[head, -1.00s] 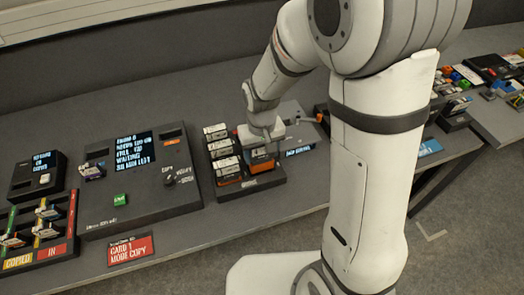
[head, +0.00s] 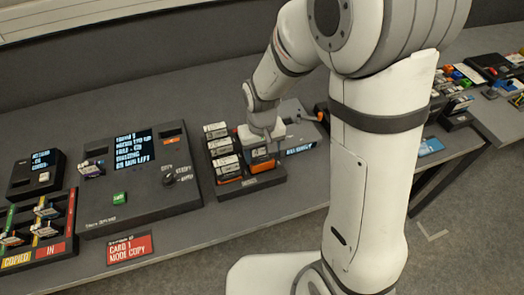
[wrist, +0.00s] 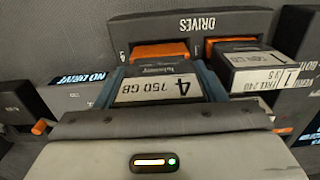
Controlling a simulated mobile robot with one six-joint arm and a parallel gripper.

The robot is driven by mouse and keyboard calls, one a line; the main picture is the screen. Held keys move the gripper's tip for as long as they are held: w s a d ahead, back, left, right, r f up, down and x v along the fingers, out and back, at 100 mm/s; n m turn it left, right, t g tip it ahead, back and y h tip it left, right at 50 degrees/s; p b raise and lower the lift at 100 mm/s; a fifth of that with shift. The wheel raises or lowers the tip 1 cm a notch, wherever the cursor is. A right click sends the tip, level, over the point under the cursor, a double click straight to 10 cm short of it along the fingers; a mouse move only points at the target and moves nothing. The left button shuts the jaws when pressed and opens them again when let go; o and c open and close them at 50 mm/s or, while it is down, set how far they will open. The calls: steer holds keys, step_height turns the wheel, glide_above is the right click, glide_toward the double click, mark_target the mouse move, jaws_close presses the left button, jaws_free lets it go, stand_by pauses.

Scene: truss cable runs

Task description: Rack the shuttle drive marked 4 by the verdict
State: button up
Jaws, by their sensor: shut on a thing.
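In the head view my gripper (head: 262,145) is over the right column of the rack (head: 250,187).
Another drive (wrist: 258,68) stands close on the right in the wrist view. Several drives (head: 222,150) fill the rack's left column. A copier station with a screen (head: 134,148) stands left of the rack. A screen reading NO DRIVE (wrist: 85,80) is left of the held drive.

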steer(key=shift+f+b, duration=1.45)
steer(key=shift+f, duration=0.2)
stand_by(1.0)
stand_by(0.4)
steer(key=o, duration=1.5)
steer(key=shift+r, duration=0.1)
steer(key=shift+r+p, duration=2.8)
steer(key=shift+r, duration=0.9)
